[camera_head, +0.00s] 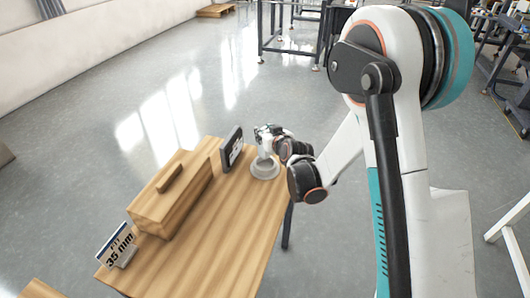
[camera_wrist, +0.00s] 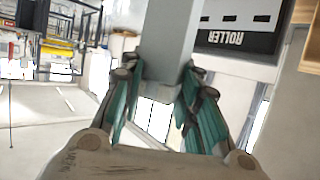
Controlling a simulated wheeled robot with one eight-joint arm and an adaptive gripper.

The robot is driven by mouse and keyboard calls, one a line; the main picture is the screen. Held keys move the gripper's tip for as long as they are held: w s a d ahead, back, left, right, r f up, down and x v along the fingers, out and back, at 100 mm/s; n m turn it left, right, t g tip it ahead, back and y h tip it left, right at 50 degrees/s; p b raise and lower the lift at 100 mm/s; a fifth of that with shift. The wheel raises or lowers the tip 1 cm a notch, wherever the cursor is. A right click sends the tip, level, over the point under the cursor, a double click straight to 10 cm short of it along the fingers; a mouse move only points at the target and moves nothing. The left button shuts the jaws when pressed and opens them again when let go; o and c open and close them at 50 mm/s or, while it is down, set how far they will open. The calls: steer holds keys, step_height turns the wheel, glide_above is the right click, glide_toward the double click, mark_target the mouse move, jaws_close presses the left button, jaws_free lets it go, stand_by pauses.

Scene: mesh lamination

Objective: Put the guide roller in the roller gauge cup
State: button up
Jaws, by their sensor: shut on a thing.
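My gripper (camera_wrist: 155,80) has its teal fingers closed on both sides of a smooth grey piece, which appears to be the guide roller (camera_wrist: 173,35). In the head view my gripper (camera_head: 266,135) is over the far end of the wooden table. A pale part of the roller (camera_head: 264,151) seems to show below it, small and partly hidden. A round light-grey dish, apparently the roller gauge cup (camera_head: 265,172), stands on the table directly under the gripper. I cannot tell whether the roller touches the cup or is inside it.
The wooden table (camera_head: 222,240) also bears a wooden box (camera_head: 170,203) with a bar on top and a "35 mm" sign (camera_head: 118,246). A dark upright panel (camera_head: 232,148) stands left of the cup. A "ROLLER" sign (camera_wrist: 237,38) shows in the wrist view. The front right tabletop is clear.

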steer(key=shift+f+b, duration=1)
steer(key=shift+f, duration=2.2)
steer(key=shift+f, duration=0.1)
steer(key=o, duration=1.2)
steer(key=shift+c, duration=0.2)
